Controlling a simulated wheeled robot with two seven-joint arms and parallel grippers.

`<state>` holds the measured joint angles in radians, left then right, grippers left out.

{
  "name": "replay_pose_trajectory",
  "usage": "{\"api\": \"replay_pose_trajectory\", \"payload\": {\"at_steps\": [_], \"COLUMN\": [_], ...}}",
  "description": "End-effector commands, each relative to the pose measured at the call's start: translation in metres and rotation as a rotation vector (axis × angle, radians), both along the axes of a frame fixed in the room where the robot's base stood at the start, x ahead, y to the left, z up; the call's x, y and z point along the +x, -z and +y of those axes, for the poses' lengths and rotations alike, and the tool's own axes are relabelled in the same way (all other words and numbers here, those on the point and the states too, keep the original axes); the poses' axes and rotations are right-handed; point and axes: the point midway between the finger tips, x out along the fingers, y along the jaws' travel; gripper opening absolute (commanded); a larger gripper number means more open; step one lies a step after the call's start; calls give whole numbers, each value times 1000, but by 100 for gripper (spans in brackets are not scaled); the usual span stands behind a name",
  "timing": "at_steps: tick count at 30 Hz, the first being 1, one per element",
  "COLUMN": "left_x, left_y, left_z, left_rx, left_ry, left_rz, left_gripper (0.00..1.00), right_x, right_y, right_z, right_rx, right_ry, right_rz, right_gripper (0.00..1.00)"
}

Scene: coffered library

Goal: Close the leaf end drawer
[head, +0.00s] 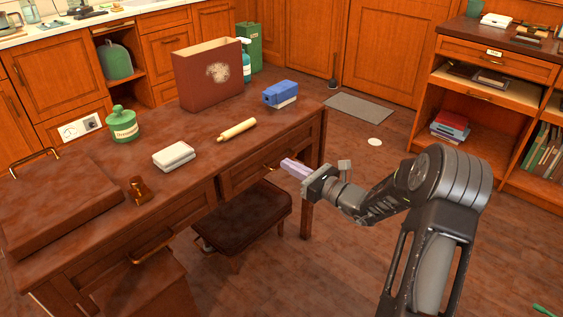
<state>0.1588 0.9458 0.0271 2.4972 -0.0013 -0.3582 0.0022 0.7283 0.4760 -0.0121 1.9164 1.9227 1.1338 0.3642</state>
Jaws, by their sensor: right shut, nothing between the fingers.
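The brown wooden desk (215,160) fills the left and middle of the head view. A drawer front (245,172) with a brass handle lies under the right part of its top. It looks nearly flush with the desk; a small gap cannot be told. Another drawer front (118,270) with a brass handle is at the near left. No label shows which one is the leaf end drawer. My right gripper (287,164) is shut and empty, its pale fingers pointing at the right drawer front near the handle. Whether they touch it cannot be told. My left gripper is out of view.
A dark stool (246,217) stands under the desk. A shelf unit (490,110) stands right. Floor beyond my arm is mostly clear.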

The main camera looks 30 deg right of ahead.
Motion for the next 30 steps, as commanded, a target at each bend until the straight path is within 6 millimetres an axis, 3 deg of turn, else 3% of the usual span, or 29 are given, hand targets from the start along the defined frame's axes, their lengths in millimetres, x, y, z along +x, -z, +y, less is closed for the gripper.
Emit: {"api": "replay_pose_trajectory", "payload": {"at_steps": [6, 12, 30], "left_x": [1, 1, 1], "left_y": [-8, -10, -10], "left_z": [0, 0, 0], "left_rx": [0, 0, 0], "left_ry": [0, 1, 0], "left_rz": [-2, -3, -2], "left_gripper": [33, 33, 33], "right_x": [-46, -68, -71], "right_y": [0, 1, 1], "right_z": [-15, -21, -21], "right_rx": [2, 2, 1], "right_ry": [2, -1, -2], "right_rz": [4, 2, 1], "right_gripper": [0, 0, 0]}}
